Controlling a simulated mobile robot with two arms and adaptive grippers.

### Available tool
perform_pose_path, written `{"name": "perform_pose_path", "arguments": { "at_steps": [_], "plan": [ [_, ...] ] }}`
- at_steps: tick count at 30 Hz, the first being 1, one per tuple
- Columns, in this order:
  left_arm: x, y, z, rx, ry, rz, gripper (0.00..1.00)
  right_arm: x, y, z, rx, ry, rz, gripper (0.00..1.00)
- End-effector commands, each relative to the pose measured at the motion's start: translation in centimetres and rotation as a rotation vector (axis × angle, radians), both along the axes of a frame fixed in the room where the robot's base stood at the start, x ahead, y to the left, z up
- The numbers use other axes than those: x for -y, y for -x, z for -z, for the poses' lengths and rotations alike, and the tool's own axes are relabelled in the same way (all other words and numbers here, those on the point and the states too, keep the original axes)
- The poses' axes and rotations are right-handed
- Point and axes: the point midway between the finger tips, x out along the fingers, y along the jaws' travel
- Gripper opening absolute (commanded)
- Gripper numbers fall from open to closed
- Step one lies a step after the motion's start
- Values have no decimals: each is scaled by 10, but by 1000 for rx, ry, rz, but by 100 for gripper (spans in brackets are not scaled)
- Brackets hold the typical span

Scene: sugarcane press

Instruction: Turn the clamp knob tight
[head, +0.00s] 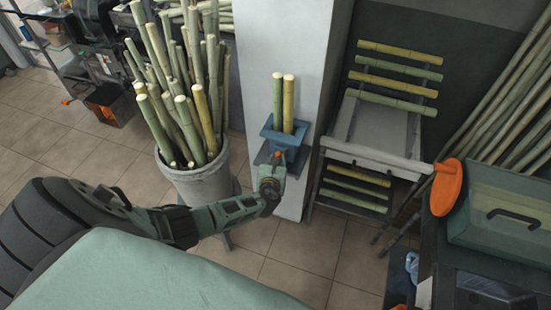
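A blue clamp (285,133) is mounted on a white pillar and holds two upright pieces of cane (288,100). A small orange spot, which looks like the clamp knob (279,154), shows low on the front of the clamp. My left gripper (275,163) is right in front of the clamp's lower part, at the orange spot. The wrist covers its fingers, so I cannot tell whether they touch the knob or are closed. My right gripper is not in view.
A grey bucket (205,183) full of canes stands left of the pillar. A rack (372,130) with short cane pieces is to the right. A green machine (500,215) with an orange round part (447,187) stands at the far right. Tiled floor (300,245) is clear below the pillar.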

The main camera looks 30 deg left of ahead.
Motion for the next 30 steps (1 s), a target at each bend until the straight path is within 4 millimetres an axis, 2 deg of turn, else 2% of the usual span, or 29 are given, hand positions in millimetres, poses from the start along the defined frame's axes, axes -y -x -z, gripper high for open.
{"name": "perform_pose_path", "arguments": {
  "at_steps": [8,24,30],
  "plan": [
    [10,22,-8,0,3,0,23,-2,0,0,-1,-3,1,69],
    [41,89,-40,-1,0,0,23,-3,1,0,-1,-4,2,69],
    [45,99,-45,-1,-2,-1,23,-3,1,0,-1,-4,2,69]
  ]
}}
